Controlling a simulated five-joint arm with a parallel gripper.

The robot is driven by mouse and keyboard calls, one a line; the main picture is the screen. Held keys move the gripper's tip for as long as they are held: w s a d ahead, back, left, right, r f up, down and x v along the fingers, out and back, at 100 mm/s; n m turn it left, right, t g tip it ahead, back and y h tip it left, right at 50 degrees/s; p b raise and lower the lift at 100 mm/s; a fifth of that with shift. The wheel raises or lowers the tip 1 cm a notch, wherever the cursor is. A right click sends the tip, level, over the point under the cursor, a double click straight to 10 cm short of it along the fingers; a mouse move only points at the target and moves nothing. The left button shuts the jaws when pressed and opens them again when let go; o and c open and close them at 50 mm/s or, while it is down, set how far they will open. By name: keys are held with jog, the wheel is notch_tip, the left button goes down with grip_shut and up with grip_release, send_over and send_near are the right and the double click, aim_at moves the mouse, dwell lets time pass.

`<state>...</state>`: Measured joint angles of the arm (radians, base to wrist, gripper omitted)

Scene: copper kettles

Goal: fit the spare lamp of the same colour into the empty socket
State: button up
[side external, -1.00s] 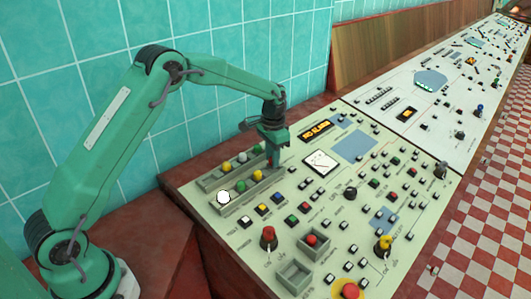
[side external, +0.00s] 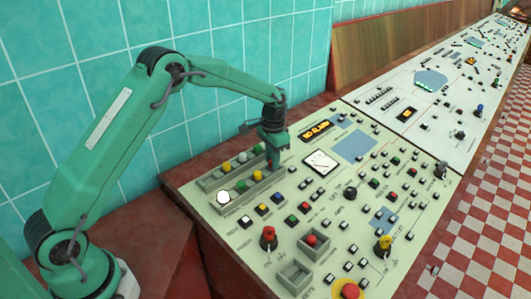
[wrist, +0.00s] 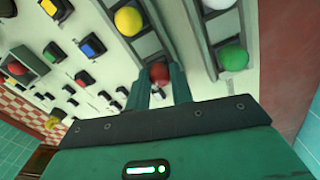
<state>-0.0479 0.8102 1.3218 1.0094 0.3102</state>
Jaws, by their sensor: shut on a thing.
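My gripper (side external: 271,163) points down at the far end of the front lamp rail. In the wrist view my gripper (wrist: 160,83) is shut on a red lamp (wrist: 158,72), with a finger on each side of it. I cannot tell whether the lamp is lifted clear of the rail. The front rail (side external: 222,211) also holds a white, a green and a yellow lamp (side external: 256,175). In the side view, an empty square grey socket box (side external: 295,275) sits near the panel's front edge. Beside it, a similar box holds a red lamp (side external: 311,240).
A back rail with a yellow lamp (side external: 227,167) and a green lamp (side external: 259,149) runs close beside my gripper. Knobs (side external: 268,237), buttons and a lit sign (side external: 316,129) crowd the cream panel. The tiled wall stands behind.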

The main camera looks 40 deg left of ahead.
jog(key=shift+f, duration=0.35)
dwell(0.3)
jog(key=o, duration=1)
jog(key=shift+o, duration=0.2)
jog(key=shift+r, duration=0.1)
jog(key=shift+r, duration=3.9)
